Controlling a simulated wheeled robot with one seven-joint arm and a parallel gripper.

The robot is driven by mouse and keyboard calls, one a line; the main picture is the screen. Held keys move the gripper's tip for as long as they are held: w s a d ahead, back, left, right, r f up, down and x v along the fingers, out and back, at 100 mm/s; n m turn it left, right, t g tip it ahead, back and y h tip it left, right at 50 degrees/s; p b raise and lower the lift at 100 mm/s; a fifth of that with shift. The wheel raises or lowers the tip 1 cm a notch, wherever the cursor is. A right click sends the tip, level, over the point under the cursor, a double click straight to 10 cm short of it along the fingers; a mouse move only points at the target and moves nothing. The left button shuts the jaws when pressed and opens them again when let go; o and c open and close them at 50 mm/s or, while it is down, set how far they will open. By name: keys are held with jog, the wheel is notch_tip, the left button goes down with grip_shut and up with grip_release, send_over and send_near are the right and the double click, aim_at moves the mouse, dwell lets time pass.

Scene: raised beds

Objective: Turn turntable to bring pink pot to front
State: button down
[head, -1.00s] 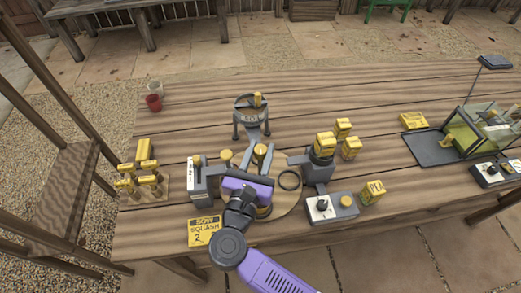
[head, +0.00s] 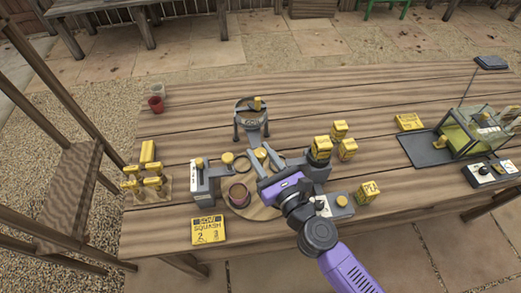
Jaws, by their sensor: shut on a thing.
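The turntable (head: 262,212) is a round light-wood disc near the table's front edge, partly hidden by my gripper. A pinkish-brown pot (head: 238,195), which looks like the pink pot, stands on its front-left part. A dark ring (head: 242,166) shows at the back left of the disc. My purple gripper (head: 274,186) is over the disc's right side, to the right of the pot and apart from it. It is shut on a part of the turntable; the gripper body hides the exact grip point.
A grey post (head: 199,178) stands left of the disc, and a grey bracket with yellow blocks (head: 320,150) right of it. A yellow squash sign (head: 208,230) lies in front left. A control box (head: 340,203) sits at right.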

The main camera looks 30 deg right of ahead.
jog(key=n+y, duration=0.1)
jog(key=y, duration=0.1)
jog(key=n+g+y+p, duration=0.1)
jog(key=n+y, duration=0.1)
jog(key=n+y+p, duration=0.1)
jog(key=y, duration=0.2)
jog(key=shift+w+d+r+n+g, duration=0.1)
jog(key=shift+d+r+n+g, duration=0.05)
jog(key=shift+d+n+g, duration=0.2)
jog(key=shift+a+n+g+y, duration=0.2)
jog(key=shift+n+g+y, duration=1.95)
jog(key=shift+y, duration=0.75)
jog(key=shift+a+n, duration=0.1)
jog(key=shift+n, duration=0.2)
jog(key=c, duration=1)
grip_release()
jog(key=shift+c, duration=0.2)
notch_tip(320, 180, up, 20)
